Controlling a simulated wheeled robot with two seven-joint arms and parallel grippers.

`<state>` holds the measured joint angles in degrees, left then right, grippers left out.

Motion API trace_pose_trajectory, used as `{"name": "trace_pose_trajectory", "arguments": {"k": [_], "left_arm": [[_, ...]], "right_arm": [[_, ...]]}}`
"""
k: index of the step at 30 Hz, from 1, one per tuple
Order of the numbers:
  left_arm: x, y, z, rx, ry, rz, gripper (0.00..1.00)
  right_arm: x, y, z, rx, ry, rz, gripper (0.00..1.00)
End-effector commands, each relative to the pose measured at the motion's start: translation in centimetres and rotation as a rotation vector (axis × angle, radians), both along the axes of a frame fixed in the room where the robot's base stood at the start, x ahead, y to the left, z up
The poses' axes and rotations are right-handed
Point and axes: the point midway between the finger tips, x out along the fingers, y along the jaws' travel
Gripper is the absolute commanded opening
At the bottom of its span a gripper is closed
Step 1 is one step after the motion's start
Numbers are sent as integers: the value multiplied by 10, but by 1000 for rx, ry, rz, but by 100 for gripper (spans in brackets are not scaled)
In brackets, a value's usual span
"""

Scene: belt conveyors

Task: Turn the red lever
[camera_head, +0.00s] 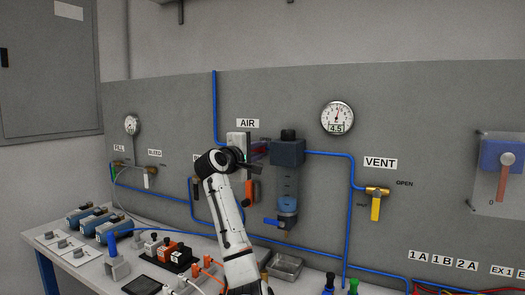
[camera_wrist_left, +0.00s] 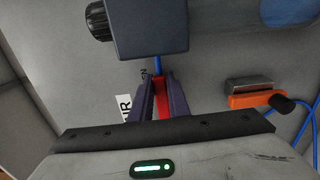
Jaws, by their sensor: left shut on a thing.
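The red lever (camera_wrist_left: 160,100) stands below the AIR label (camera_head: 248,123) on the grey wall panel. In the wrist view it lies between the two dark fingers of my left gripper (camera_wrist_left: 160,84), which are shut on it. In the head view my left gripper (camera_head: 259,150) reaches up to the panel, left of the dark filter unit (camera_head: 287,152), and hides most of the lever. An OPEN mark shows partly above the fingers. My right gripper is not in view.
An orange lever (camera_head: 252,192) hangs just below my gripper. A yellow VENT lever (camera_head: 376,207) is to the right, and a blue switch box with a red handle (camera_head: 504,182) is at far right. Blue hoses (camera_head: 352,185) run along the panel. A pressure gauge (camera_head: 337,118) reads 4.5.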

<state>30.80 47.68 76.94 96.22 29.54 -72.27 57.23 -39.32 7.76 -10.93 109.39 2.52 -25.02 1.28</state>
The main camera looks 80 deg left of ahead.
Motion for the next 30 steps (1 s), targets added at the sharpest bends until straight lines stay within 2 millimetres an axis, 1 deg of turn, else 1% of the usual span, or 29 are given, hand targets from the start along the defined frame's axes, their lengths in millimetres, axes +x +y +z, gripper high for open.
{"name": "trace_pose_trajectory", "arguments": {"k": [1,2,3,5,13,17,20,27,30], "left_arm": [[-1,1,0,-2,-6,4,0],[-1,1,0,-2,-6,4,18],[-1,1,0,-2,-6,4,25],[-1,1,1,-1,-6,4,34],[-1,0,1,1,-3,2,34],[-6,-6,0,3,-4,3,34],[-16,-18,0,4,-5,4,34],[-47,-55,0,5,-5,5,34],[-57,-67,0,3,-5,5,34]], "right_arm": [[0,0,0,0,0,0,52],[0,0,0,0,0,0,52],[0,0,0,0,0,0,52],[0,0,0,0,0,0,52],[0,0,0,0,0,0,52],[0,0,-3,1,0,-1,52],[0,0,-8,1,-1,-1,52],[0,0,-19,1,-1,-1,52],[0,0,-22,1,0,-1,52]]}}
